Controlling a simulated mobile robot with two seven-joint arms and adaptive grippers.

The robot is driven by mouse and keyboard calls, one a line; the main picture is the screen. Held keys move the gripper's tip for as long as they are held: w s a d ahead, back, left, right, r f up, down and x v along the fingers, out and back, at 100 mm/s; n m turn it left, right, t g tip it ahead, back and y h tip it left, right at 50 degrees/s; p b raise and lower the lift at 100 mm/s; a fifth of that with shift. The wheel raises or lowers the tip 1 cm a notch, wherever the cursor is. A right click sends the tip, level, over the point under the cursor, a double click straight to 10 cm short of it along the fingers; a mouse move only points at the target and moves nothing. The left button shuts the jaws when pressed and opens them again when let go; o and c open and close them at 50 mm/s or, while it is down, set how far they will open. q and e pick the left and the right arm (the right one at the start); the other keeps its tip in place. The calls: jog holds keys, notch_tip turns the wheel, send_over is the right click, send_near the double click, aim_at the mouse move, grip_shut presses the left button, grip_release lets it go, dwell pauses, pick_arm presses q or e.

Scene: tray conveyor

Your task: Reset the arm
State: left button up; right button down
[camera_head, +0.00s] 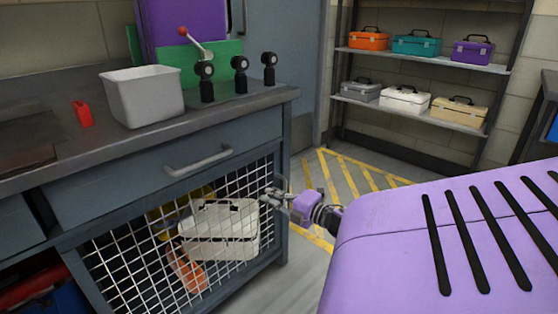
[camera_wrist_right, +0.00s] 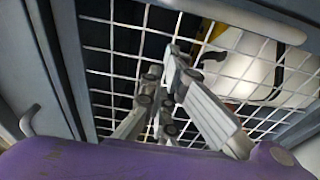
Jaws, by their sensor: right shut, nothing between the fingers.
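My right gripper (camera_head: 276,196) is at the right edge of the mesh door of the workbench cabinet in the head view. In the right wrist view my right gripper (camera_wrist_right: 168,82) has its fingers together with nothing between them, in front of the white wire mesh (camera_wrist_right: 110,40). Whether the fingertips touch the mesh I cannot tell. My left gripper is not in view.
Behind the mesh door (camera_head: 130,265) is a white toolbox (camera_head: 222,235). On the workbench (camera_head: 235,108) stand a grey bin (camera_head: 143,95), a red object (camera_head: 83,113) and several black posts. A shelf (camera_head: 425,60) with several toolboxes stands at the back. Striped floor (camera_head: 345,175) lies open between.

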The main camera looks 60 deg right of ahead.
jog(key=s+a+p, duration=0.2)
jog(key=s+p, duration=0.1)
jog(key=s, duration=0.6)
jog(key=shift+s, duration=0.4)
